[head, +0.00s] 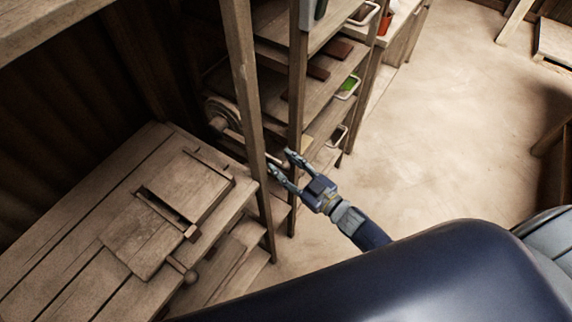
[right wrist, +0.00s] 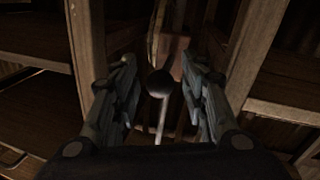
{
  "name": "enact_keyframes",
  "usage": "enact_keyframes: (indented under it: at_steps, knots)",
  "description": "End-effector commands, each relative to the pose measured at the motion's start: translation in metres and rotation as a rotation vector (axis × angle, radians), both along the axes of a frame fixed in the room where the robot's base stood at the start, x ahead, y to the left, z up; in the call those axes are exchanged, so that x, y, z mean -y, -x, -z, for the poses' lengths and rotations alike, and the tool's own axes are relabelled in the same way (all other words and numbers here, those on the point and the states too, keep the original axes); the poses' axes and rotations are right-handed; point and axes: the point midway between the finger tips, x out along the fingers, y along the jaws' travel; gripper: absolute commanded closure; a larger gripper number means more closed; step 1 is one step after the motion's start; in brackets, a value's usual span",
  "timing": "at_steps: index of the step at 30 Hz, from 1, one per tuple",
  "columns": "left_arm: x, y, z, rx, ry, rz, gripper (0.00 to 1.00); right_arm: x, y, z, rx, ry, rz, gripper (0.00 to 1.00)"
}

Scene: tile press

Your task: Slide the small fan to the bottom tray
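I cannot make out a small fan for certain. A round wooden wheel-like part (head: 222,108) sits behind the shelf posts in the head view. My right gripper (head: 281,161) is open beside the front post of the shelf rack. In the right wrist view, a dark ball knob on a pale rod (right wrist: 160,84) shows between the open fingers (right wrist: 165,78), with gaps on both sides. The lowest clear tray handle (head: 339,135) is a white loop on the right side of the rack. My left gripper is not in view.
Wooden posts (head: 246,110) stand close to my right gripper. A green item (head: 348,83) lies on a middle shelf. A wooden bench with a hinged-looking board (head: 187,187) is at the left. The floor (head: 440,110) right of the rack is clear.

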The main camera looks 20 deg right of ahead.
Motion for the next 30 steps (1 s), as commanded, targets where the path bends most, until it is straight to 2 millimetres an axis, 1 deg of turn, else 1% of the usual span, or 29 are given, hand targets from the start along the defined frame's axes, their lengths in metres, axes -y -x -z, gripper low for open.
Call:
enact_keyframes:
  at_steps: [1,4,5,10,13,21,30]
  knots:
    - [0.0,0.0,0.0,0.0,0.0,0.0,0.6,0.0,0.0,0.0,0.0,0.0,0.0,0.76]
    - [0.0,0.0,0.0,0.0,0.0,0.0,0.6,0.0,0.0,0.0,0.0,0.0,0.0,0.98]
    - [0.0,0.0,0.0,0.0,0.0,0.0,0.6,0.0,0.0,0.0,0.0,0.0,0.0,1.0]
    - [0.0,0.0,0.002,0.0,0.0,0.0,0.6,0.0,0.0,0.002,0.0,0.0,0.0,1.0]
    - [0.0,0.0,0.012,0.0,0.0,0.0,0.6,0.0,0.0,0.013,0.0,-0.001,0.0,1.0]
    - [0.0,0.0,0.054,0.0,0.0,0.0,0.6,0.0,0.001,0.065,-0.003,0.0,0.001,1.0]
    - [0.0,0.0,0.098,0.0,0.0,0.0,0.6,0.0,0.001,0.118,-0.005,0.0,0.0,1.0]
